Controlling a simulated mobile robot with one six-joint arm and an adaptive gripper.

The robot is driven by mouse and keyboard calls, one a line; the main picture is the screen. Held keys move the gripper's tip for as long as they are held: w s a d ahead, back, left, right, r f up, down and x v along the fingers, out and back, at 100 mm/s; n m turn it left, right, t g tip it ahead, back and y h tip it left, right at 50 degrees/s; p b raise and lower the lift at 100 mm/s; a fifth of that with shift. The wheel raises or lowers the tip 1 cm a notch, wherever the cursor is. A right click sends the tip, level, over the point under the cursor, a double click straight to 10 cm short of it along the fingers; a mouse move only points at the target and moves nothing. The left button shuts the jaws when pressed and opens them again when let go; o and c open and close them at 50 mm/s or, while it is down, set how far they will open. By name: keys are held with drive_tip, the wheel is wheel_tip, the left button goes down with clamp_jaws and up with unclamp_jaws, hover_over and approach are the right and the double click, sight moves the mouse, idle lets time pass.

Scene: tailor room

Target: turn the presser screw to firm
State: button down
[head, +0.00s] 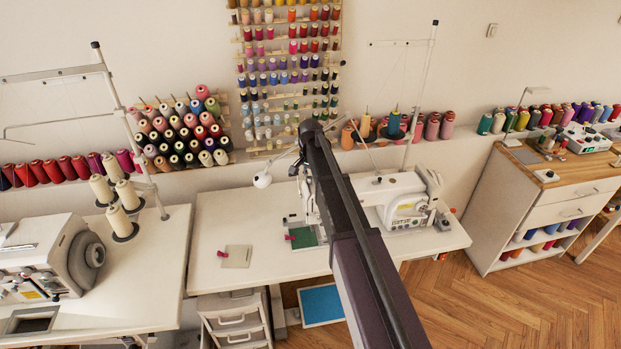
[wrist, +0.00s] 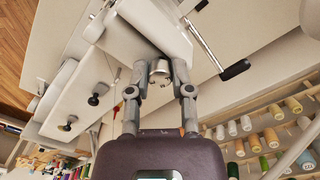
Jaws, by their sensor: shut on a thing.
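The presser screw (wrist: 160,70) shows in the wrist view as a short silvery metal knob on the white sewing machine head (wrist: 140,38). My gripper (wrist: 161,83) has one finger on each side of the screw and is shut on it. In the head view the white sewing machine (head: 405,190) stands on the middle table. My arm covers the machine's left end there, so the screw and my gripper are hidden. I cannot read any firm mark or setting on the screw.
A black-tipped lever (wrist: 235,69) sticks out to the right of the screw. Black knobs (wrist: 93,99) sit on the machine's face at left. Green cloth (head: 303,237) lies by the machine. The middle table's left part (head: 222,215) is mostly clear.

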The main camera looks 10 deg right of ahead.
drive_tip(key=m, duration=0.6)
drive_tip(key=shift+s, duration=0.1)
drive_tip(key=m, duration=0.6)
drive_tip(key=shift+m, duration=0.3)
drive_tip(key=c, duration=0.5)
unclamp_jaws()
